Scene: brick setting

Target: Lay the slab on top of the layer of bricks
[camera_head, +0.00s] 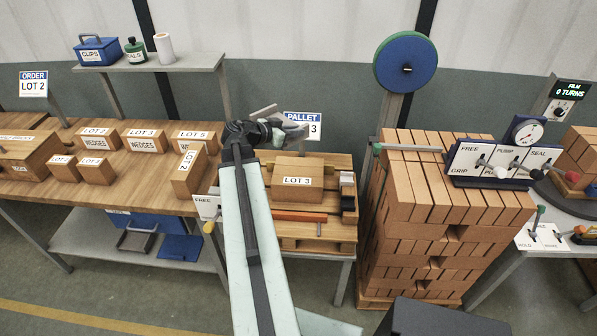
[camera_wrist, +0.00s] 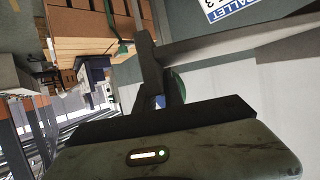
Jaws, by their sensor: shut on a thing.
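My gripper (camera_head: 283,127) is raised above the back of the pallet table. It is shut on a flat grey piece (camera_head: 294,132) that looks like the slab, seen nearly edge-on and partly hidden by the jaws. In the wrist view one dark finger (camera_wrist: 160,75) shows, with a grey bar crossing beside it; I cannot tell where the piece ends. A large stack of orange bricks (camera_head: 408,215) stands to the right of my gripper, its top layer set side by side. My gripper is apart from the stack.
Below my gripper a box marked LOT 3 (camera_head: 297,181) and a red-orange bar (camera_head: 300,216) lie on the pallet table. A sign marked PALLET (camera_head: 302,120) stands close behind. A lever panel (camera_head: 503,163) and dial overhang the brick stack's right side. A workbench (camera_head: 100,190) with boxes is left.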

